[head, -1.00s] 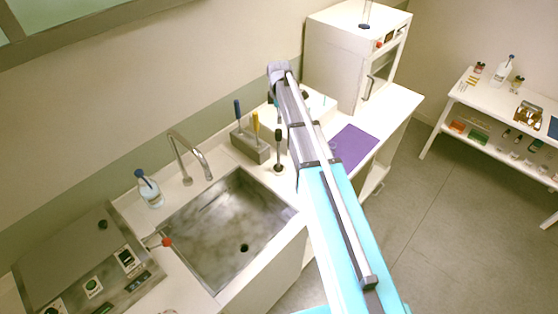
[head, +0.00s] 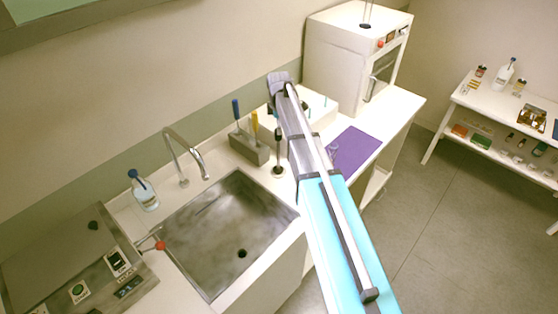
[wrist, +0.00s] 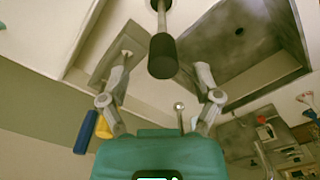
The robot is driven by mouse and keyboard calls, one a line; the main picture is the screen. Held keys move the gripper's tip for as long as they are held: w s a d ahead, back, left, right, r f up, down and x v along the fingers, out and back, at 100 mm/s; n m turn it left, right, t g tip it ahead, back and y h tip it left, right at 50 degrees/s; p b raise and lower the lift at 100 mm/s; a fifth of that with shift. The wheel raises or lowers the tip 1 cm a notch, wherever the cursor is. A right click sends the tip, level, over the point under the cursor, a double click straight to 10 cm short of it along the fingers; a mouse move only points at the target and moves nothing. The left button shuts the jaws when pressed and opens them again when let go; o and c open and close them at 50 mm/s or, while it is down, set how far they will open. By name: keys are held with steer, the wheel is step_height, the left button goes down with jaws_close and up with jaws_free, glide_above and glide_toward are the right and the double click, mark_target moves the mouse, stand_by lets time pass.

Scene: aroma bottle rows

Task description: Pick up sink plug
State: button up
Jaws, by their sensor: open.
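The sink plug seems to be the upright piece with a black grip (head: 278,138), a thin metal rod and a round dark base, standing on the counter at the sink's right corner. In the wrist view its black cylindrical grip (wrist: 163,56) lies between my gripper's fingers, nearer the camera than its base. My gripper (wrist: 162,72) is open, with a gap on both sides of the grip. In the head view my arm hides the gripper. The sink (head: 215,232) is empty, with a dark drain hole (head: 242,254).
A grey holder (head: 249,148) with blue- and yellow-handled tools stands just left of the plug. A tap (head: 184,155) and a spray bottle (head: 144,191) are behind the sink. A purple mat (head: 357,150) and a white cabinet (head: 345,60) lie to the right.

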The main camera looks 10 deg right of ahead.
steer(key=shift+f, duration=0.1)
steer(key=shift+a+f+b, duration=0.15)
steer(key=shift+f+b, duration=2.4)
steer(key=shift+b, duration=0.05)
jaws_close()
